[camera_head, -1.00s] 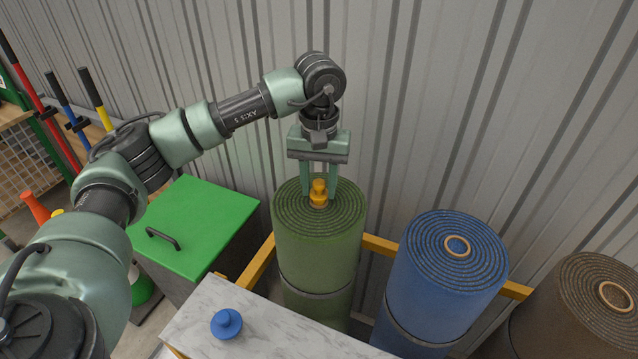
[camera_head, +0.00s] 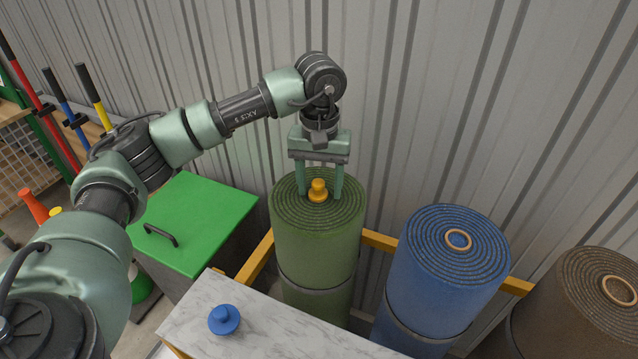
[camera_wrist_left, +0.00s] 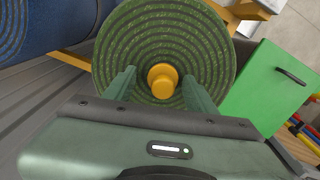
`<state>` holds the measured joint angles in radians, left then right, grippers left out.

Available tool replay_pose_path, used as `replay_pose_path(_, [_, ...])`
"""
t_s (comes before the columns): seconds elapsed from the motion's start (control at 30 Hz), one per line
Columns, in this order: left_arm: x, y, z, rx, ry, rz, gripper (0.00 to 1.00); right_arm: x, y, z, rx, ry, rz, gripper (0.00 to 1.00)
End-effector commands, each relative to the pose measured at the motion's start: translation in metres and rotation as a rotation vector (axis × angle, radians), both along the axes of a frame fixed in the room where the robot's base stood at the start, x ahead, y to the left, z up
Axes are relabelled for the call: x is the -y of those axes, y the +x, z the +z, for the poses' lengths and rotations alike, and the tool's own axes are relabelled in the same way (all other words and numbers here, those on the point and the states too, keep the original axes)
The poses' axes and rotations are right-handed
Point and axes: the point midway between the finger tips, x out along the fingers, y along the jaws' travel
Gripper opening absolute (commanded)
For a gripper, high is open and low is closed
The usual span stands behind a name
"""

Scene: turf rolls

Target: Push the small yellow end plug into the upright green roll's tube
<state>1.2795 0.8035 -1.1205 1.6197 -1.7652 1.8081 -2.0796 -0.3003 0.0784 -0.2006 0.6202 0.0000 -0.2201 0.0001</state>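The small yellow end plug (camera_head: 318,188) sits upright at the centre of the top of the upright green roll (camera_head: 316,245). Its knob shows and its lower part seems to be in the tube, whose opening is hidden under it. My left gripper (camera_head: 320,194) is above the roll, its fingers apart on either side of the plug, with gaps to it. In the left wrist view the plug (camera_wrist_left: 162,80) is at the middle of the roll's spiral end (camera_wrist_left: 200,35), between the open fingers and touching neither. My right gripper is not in view.
A blue roll (camera_head: 450,275) and a brown roll (camera_head: 590,310) stand to the right, with open tubes. A blue plug (camera_head: 224,319) lies on the marble-look table (camera_head: 280,330) in front. A green-lidded box (camera_head: 190,225) is left of the green roll. A ribbed wall (camera_head: 440,100) is close behind.

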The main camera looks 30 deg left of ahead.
Motion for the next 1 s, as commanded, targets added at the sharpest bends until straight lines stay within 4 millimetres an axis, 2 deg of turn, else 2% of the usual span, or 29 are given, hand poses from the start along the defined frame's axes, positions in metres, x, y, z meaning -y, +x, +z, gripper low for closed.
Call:
replay_pose_path(0.53, [-0.004, -0.001, -0.001, -0.009, 0.01, 0.007, 0.62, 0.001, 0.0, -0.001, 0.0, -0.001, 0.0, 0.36])
replay_pose_path(1.0, [0.001, 0.0, 0.07, 0.001, 0.004, 0.002, 0.62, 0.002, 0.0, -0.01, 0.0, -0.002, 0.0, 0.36])
